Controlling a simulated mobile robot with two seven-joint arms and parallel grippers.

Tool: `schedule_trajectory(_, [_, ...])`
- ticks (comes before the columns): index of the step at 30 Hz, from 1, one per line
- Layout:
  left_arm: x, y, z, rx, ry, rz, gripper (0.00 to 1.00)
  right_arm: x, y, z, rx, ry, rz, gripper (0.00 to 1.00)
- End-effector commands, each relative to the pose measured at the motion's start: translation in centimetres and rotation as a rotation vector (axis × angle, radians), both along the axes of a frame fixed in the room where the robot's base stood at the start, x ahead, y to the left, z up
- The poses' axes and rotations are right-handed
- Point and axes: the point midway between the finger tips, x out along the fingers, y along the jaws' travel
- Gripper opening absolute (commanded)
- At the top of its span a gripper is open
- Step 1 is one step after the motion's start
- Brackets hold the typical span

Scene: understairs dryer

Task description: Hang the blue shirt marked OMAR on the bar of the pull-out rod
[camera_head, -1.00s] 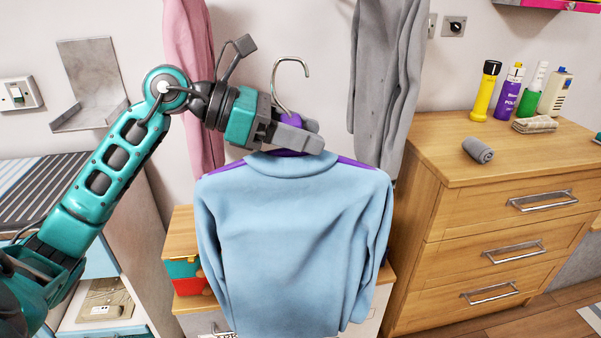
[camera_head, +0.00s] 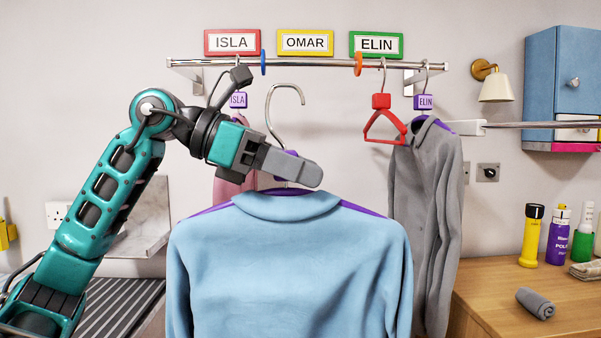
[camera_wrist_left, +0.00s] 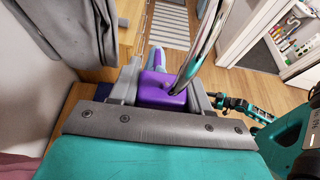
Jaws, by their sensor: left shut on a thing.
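The blue shirt (camera_head: 290,265) hangs upright on a purple hanger (camera_head: 284,168) with a bare metal hook (camera_head: 286,95). My left gripper (camera_head: 292,168) is shut on the hanger's purple neck block (camera_wrist_left: 160,88), above the collar. The hook sticks up free and its top appears below the level of the chrome bar (camera_head: 310,64) in the head view. That bar runs under name signs, with the OMAR sign (camera_head: 305,42) in the middle. A blue ring (camera_head: 263,63) and an orange ring (camera_head: 358,64) are on the bar either side of OMAR. My right gripper is not seen.
A pink garment tagged ISLA (camera_head: 238,100) hangs left, partly hidden. A red hanger (camera_head: 381,120) and a grey garment (camera_head: 425,190) tagged ELIN hang right. The bar between the rings is empty. Another rod (camera_head: 540,125) and a lamp (camera_head: 495,85) are at right.

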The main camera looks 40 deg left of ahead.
Motion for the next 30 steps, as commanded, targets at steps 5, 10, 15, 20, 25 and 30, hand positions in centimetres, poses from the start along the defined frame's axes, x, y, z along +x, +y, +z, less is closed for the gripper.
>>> schedule_trajectory(5, [0.8, -0.8, 0.5, -0.002, -0.001, 0.0, 0.0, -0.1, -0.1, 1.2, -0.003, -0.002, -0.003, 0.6])
schedule_trajectory(10, [2.4, -2.7, 0.8, -0.003, 0.0, -0.002, 0.0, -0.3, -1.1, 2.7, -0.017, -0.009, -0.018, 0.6])
schedule_trajectory(15, [4.3, -4.7, 0.8, -0.003, -0.002, -0.002, 0.0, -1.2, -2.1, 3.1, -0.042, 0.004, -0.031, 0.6])
schedule_trajectory(20, [6.1, -6.6, 0.9, -0.004, -0.003, -0.003, 0.0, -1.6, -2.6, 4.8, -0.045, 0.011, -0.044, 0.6])
schedule_trajectory(25, [7.9, -8.5, 0.8, -0.005, -0.002, -0.002, 0.0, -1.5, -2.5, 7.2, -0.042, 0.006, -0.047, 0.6])
schedule_trajectory(30, [9.8, -10.5, 0.6, -0.006, -0.004, -0.001, 0.0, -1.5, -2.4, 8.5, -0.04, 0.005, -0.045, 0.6])
